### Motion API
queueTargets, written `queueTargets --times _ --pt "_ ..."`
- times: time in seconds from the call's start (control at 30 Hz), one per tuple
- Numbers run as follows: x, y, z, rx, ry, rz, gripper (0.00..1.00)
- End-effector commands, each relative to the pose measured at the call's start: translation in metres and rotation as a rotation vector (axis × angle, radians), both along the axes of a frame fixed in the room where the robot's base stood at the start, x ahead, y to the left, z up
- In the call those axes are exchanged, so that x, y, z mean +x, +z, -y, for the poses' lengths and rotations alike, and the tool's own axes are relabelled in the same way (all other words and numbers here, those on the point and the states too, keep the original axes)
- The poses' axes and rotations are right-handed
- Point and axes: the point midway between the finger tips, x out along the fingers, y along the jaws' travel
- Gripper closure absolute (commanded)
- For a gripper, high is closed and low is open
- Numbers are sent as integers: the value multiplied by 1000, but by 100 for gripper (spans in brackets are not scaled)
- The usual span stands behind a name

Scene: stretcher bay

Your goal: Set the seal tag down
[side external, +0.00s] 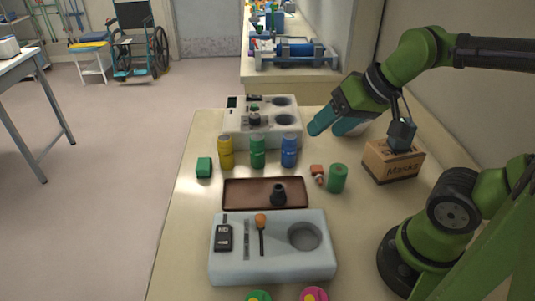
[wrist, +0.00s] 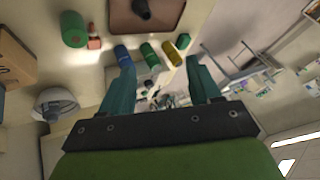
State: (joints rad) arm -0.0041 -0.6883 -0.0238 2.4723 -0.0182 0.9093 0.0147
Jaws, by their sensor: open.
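No piece is clearly marked as the seal tag; a small orange-brown piece (side external: 317,174) beside the green cylinder may be it, but I cannot tell. It rests on the table and also shows in the wrist view (wrist: 94,38). My gripper (side external: 330,125) is raised over the right part of the table, near the far white holder (side external: 234,138). In the wrist view my gripper (wrist: 161,72) has its two teal fingers well apart, with nothing held between them.
Yellow (side external: 226,152), green (side external: 258,151) and blue (side external: 289,151) bottles stand in a row. A brown tray (side external: 240,194) holds a black knob. A pale holder (side external: 270,268) is in front. A Masks box (side external: 393,163) stands at right. A green cube (side external: 204,167) sits left.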

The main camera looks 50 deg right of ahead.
Motion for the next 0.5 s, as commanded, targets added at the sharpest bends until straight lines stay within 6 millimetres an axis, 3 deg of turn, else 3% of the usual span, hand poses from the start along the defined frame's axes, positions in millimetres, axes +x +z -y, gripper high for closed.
queueTargets --times 0.5 --pt "-8 4 -6 -10 23 45 32"
